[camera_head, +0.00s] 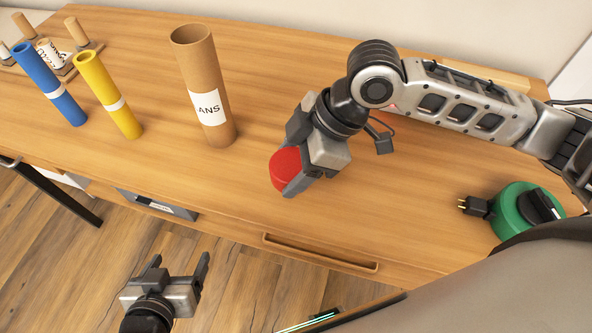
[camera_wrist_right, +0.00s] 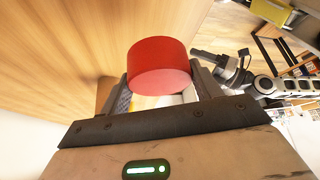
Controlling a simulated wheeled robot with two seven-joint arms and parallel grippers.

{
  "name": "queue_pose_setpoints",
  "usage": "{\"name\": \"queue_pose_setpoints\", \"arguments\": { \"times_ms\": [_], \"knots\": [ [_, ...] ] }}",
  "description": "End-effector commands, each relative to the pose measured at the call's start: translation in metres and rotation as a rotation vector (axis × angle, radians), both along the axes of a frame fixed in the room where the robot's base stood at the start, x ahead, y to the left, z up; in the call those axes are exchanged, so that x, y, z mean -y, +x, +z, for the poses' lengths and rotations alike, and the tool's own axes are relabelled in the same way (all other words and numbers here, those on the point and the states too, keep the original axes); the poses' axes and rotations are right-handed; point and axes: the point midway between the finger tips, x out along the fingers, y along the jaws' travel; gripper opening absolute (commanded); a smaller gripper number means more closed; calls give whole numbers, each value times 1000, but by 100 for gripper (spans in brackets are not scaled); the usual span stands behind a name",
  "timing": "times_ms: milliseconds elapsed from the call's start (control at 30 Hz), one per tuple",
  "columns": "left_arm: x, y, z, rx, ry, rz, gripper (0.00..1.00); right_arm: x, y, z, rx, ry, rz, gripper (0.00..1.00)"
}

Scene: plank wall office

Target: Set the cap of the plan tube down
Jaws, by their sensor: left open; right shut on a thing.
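The red cap (camera_head: 285,168) is in my right gripper (camera_head: 290,182), which is shut on it over the table near its front edge. The cap (camera_wrist_right: 158,66) also shows between the fingers in the right wrist view. Whether the cap touches the table top I cannot tell. The plan tube (camera_head: 204,85), brown cardboard with a white label lettered "ANS", stands upright on the table to the left of the cap, its top open. My left gripper (camera_head: 181,262) is open and empty, low in front of the table, over the floor.
A yellow tube (camera_head: 106,92) and a blue tube (camera_head: 48,82) stand further left, near a wooden rack (camera_head: 68,70). A green round device with a plug (camera_head: 516,208) lies at the right. The wooden table (camera_head: 215,187) is bare between the plan tube and the cap.

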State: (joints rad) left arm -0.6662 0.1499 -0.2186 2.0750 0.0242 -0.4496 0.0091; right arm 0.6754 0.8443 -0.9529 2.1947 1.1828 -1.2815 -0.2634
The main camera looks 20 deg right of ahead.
Motion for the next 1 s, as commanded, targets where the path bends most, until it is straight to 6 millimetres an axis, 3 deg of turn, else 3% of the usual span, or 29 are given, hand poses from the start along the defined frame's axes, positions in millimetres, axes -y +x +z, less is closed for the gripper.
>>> {"name": "queue_pose_setpoints", "arguments": {
  "times_ms": [100,367,567,933,967,1000],
  "knots": [
    [0,0,-1,0,-3,1,77,6,10,-15,0,-1,-2,31],
    [0,0,-3,0,-4,2,77,12,21,-31,0,-1,-2,31],
    [0,0,-2,1,-6,1,77,12,20,-58,0,0,1,31],
    [1,0,-1,2,-6,1,77,12,21,-63,1,0,0,31],
    [1,0,-1,1,-7,2,77,12,21,-63,2,0,1,69],
    [1,0,-1,1,-7,2,77,12,21,-63,2,0,1,80]
  ]
}}
